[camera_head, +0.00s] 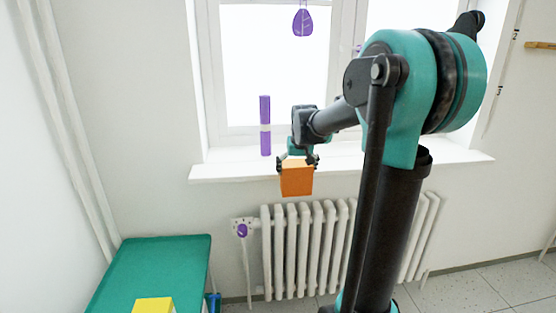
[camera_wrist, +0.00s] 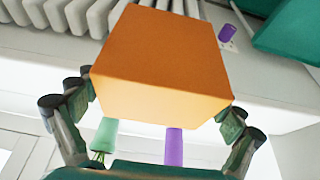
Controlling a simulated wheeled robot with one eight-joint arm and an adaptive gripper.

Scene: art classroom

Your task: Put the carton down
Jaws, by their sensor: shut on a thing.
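An orange carton (camera_head: 297,179) hangs upright below my gripper (camera_head: 298,161), in front of the window sill's front edge in the head view. In the wrist view the carton (camera_wrist: 165,60) fills the upper middle. The fingers of my gripper (camera_wrist: 160,118) press on its two sides. My gripper is shut on the carton. The carton's far side is hidden.
A white window sill (camera_head: 225,172) lies behind, with a purple cylinder (camera_head: 265,125) standing on it. A white radiator (camera_head: 300,250) is below. A green table (camera_head: 155,265) at lower left bears a yellow block (camera_head: 153,305). A light green object (camera_wrist: 104,138) shows in the wrist view.

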